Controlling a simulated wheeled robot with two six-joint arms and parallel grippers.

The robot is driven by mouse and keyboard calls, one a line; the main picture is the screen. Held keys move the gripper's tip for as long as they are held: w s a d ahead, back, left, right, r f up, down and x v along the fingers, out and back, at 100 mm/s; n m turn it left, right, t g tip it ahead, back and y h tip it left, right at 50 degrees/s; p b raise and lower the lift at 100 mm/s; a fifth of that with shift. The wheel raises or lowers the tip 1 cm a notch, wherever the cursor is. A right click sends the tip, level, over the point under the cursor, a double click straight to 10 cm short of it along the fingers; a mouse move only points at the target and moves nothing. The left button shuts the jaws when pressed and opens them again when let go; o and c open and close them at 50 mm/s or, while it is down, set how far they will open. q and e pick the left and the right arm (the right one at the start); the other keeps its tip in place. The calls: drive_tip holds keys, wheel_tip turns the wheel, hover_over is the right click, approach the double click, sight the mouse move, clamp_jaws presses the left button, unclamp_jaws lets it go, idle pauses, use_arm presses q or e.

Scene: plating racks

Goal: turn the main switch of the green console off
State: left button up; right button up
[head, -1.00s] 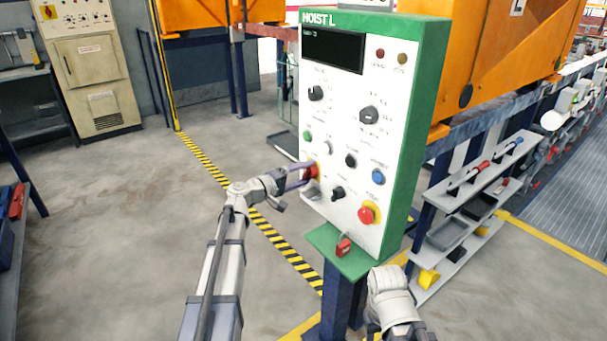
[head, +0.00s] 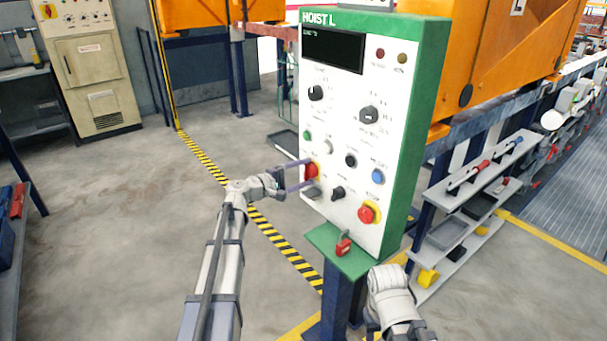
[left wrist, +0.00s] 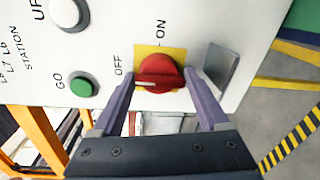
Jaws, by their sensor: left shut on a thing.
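The green console (head: 427,120) marked HOIST L has a white front panel. Its main switch (head: 312,171) is a red rotary knob on a yellow plate at the panel's lower left edge; it also shows in the left wrist view (left wrist: 160,74). There the knob's bar runs left to right, with OFF at the plate's left and ON above it. My left gripper (head: 305,174) is shut on the knob, one finger on each side; its fingers also show in the left wrist view (left wrist: 161,90). My right arm shows at the bottom, but its gripper fingers do not.
A grey metal flap (left wrist: 220,70) sits beside the switch. A green button (left wrist: 83,86) is near the left finger. A red emergency button (head: 368,213) and several other knobs share the panel. A red padlock (head: 343,247) hangs below. A shelf rack (head: 470,210) stands at the right.

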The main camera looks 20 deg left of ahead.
use_arm(q)
drive_tip(key=shift+w+a+r, duration=0.1)
drive_tip(key=shift+r, duration=0.05)
drive_tip(key=o, duration=1.1)
drive_tip(key=v, duration=0.8)
drive_tip(key=shift+p, duration=0.3)
